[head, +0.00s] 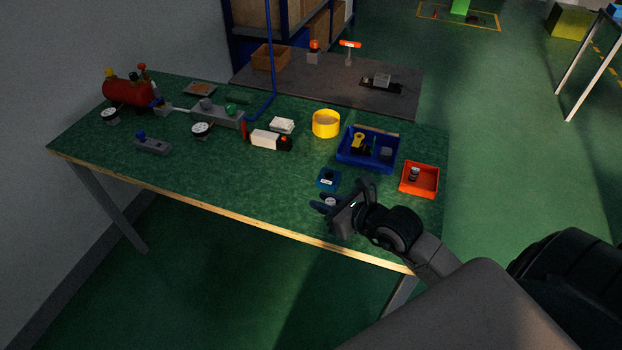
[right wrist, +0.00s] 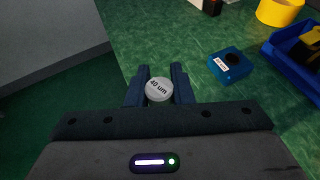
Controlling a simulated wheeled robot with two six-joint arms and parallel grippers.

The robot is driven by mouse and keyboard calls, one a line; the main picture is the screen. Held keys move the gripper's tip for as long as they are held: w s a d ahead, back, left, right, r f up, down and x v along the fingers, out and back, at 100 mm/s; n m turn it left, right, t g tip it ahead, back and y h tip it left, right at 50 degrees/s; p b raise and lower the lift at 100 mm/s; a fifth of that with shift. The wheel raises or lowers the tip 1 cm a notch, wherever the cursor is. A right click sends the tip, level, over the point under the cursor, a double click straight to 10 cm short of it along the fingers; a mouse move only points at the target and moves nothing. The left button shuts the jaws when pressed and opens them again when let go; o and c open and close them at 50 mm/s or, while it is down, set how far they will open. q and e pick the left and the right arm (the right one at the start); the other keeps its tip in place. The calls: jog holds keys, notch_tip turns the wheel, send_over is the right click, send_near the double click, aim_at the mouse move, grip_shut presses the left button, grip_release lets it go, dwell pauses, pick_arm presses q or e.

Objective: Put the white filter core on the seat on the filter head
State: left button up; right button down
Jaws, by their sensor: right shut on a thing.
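My right gripper (head: 328,203) is shut on the white filter core (right wrist: 159,89), a round piece whose face reads "40 um". In the right wrist view the core sits between the two fingertips. In the head view it is small and partly hidden by the fingers, near the front edge of the green bench. A blue block (right wrist: 230,65) with a dark round opening and a white label stands just beyond the gripper, apart from it. A grey unit (head: 218,114) with a green part and gauges lies at the back left; whether this is the filter head I cannot tell. My left gripper is not in view.
A blue bin (head: 368,163) and an orange tray (head: 419,191) stand right of the block. A yellow ring (head: 326,123) and a white-and-black device (head: 268,140) stand behind it. A red tank (head: 128,92) is far left. The bench's front middle is clear.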

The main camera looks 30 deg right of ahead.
jog(key=p, duration=0.2)
send_over(325, 173)
jog(key=shift+s+a+f, duration=0.35)
jog(key=shift+s+f, duration=0.1)
jog(key=shift+f, duration=0.15)
jog(key=shift+w+d, duration=0.1)
jog(key=shift+w, duration=0.1)
jog(key=f, duration=0.3)
jog(key=shift+w+d, duration=0.2)
jog(key=shift+w, duration=0.1)
jog(key=shift+f, duration=0.3)
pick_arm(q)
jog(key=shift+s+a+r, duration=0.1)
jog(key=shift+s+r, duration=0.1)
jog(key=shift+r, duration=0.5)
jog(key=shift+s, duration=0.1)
